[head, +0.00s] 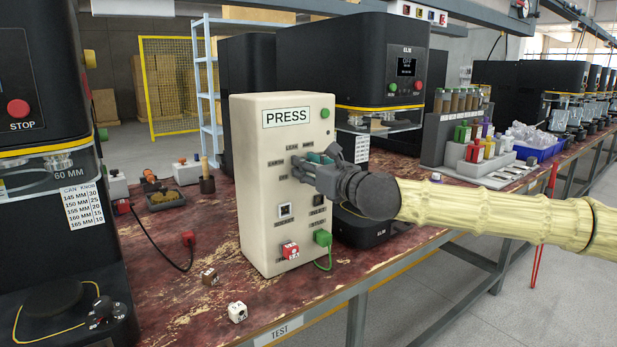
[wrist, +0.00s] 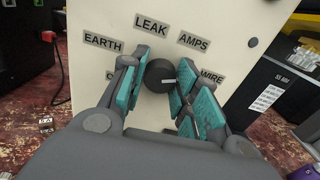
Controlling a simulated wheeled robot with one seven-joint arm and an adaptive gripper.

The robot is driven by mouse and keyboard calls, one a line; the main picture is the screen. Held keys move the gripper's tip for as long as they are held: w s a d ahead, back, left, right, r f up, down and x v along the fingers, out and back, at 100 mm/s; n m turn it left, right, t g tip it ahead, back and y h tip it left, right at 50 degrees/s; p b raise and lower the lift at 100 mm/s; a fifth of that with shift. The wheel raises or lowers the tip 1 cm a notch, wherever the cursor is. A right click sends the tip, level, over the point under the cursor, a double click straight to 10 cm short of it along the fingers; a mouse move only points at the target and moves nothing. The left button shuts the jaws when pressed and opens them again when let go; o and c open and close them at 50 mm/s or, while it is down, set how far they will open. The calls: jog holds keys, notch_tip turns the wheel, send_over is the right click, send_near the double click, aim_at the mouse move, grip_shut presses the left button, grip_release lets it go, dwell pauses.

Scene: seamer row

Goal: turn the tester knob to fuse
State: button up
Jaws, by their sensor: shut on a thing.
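The tester is an upright cream box (head: 258,185) marked PRESS, standing on the worn red bench. Its dark round knob (wrist: 158,74) shows in the wrist view, with a short white mark pointing right, toward the WIRE label (wrist: 212,76). EARTH (wrist: 103,39), LEAK (wrist: 151,25) and AMPS (wrist: 193,41) are also readable around it. A label at left is mostly covered by a finger, and no FUSE label is readable. My gripper (head: 308,166) is at the box's front face, its teal-padded fingers (wrist: 163,80) shut on the knob from both sides. In the head view my gripper hides the knob.
Below the knob the panel carries sockets, a red plug (head: 290,250) and a green plug (head: 322,238) with a green cable. Two small cubes, brown (head: 210,276) and white (head: 237,312), lie before the box. Black machines (head: 350,60) stand behind and at left.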

jog(key=shift+w+f+m+b, duration=0.1)
jog(key=shift+f+m+b, duration=0.05)
jog(key=shift+m+b, duration=4.85)
jog(key=shift+m+p, duration=0.55)
jog(key=shift+m, duration=0.25)
jog(key=o, duration=1)
jog(key=v, duration=1.2)
